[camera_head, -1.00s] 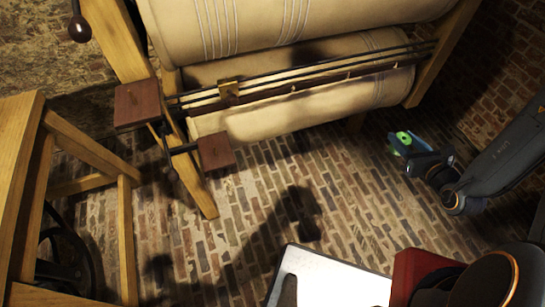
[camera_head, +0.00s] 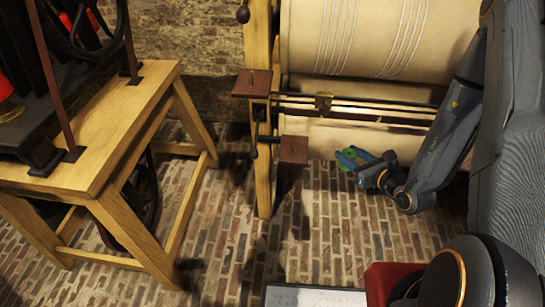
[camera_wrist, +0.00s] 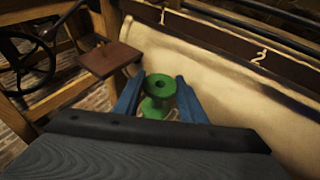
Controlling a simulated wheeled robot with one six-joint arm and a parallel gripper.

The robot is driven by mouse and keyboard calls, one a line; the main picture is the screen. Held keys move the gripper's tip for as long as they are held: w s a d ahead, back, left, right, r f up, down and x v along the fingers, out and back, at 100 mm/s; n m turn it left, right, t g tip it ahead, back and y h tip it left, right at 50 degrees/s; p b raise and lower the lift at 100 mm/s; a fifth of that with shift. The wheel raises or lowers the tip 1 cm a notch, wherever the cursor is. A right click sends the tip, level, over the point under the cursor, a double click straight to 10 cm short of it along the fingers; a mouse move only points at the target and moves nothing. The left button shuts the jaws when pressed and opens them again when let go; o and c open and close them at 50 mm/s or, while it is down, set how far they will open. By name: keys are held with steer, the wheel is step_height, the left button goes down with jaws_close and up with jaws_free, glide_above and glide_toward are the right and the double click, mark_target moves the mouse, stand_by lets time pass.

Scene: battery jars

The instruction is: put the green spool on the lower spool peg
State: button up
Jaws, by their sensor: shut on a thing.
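The green spool (camera_wrist: 158,106) is held between the two blue fingers of my gripper (camera_wrist: 159,84) in the wrist view. Its round upper flange with a centre hole faces the camera. In the head view the spool (camera_head: 345,160) is small and partly hidden by my gripper (camera_head: 357,160), which is in front of the large roller machine, above the brick floor. I cannot pick out the lower spool peg for certain. A dark rail (camera_wrist: 215,40) beyond the spool bears white marks that look like 1 and 2.
Cream cloth rollers (camera_head: 370,40) fill the back right. Reddish-brown blocks (camera_head: 252,83) and (camera_head: 293,150) stick out at the machine's left post. A wooden table (camera_head: 110,130) stands at left. A white-topped surface (camera_head: 315,297) is at the bottom. Open brick floor lies between.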

steer(key=w+a+r+n+g+y+b, duration=0.25)
steer(key=a+r+n+g+b, duration=0.25)
steer(key=a+b, duration=0.35)
steer(key=w+a+r+n+g+y+b, duration=0.2)
steer(key=a+r+n+g+y+b, duration=0.3)
steer(key=a+b, duration=0.35)
steer(key=shift+h, duration=0.35)
steer(key=shift+s+a+f+b, duration=0.1)
steer(key=shift+a+f+b, duration=0.1)
steer(key=shift+f, duration=2.05)
steer(key=shift+a+f+b, duration=0.1)
steer(key=shift+f+b, duration=0.05)
steer(key=shift+f, duration=2.1)
steer(key=shift+f, duration=0.2)
steer(key=o, duration=1)
steer(key=shift+o, duration=0.2)
